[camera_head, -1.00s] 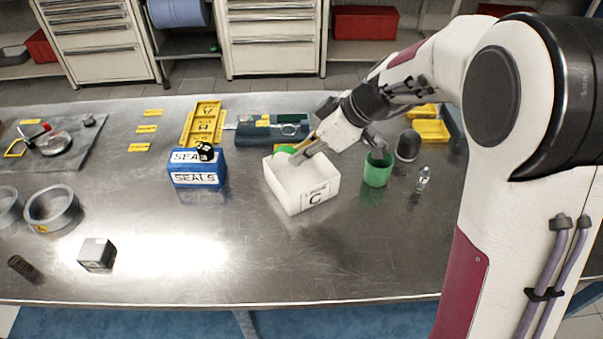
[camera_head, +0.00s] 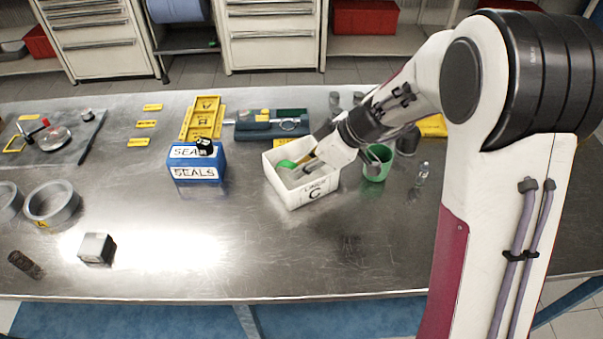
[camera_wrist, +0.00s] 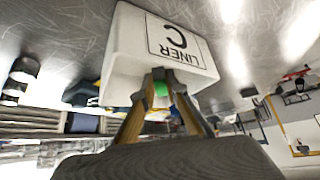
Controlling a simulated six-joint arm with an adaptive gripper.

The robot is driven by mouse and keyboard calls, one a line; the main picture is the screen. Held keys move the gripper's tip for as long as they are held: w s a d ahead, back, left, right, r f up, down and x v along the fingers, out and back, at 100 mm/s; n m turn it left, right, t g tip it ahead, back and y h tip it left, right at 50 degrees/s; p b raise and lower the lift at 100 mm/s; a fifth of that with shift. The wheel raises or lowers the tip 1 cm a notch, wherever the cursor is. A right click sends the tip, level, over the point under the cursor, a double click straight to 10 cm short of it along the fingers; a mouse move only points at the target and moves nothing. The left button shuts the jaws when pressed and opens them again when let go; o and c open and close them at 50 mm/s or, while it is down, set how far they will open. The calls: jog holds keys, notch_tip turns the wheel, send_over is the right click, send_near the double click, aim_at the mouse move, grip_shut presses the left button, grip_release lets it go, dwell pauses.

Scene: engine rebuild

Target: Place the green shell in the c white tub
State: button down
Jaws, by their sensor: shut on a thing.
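The white tub marked C (camera_head: 316,190) stands near the middle of the bench, and its label also faces the wrist view (camera_wrist: 180,45). My gripper (camera_head: 295,166) reaches over the tub's right side, with its fingertips at the tub's opening. It is shut on the green shell (camera_head: 286,164), which shows as a small green patch between the fingers in the wrist view (camera_wrist: 160,89). The shell appears within the tub's opening in the head view; whether it touches the floor or a wall, I cannot tell. The fingers hide part of it.
A green cup (camera_head: 377,167) stands close to the tub's right, beside my wrist. A blue SEALS box (camera_head: 197,172) is left of the tub. A blue-grey tool holder (camera_head: 265,128) lies behind it.

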jog(key=shift+f, duration=1.25)
jog(key=c, duration=2.3)
grip_release()
jog(key=shift+f, duration=0.15)
jog(key=shift+r, duration=0.2)
jog(key=v, duration=1.2)
jog(key=shift+s, duration=0.1)
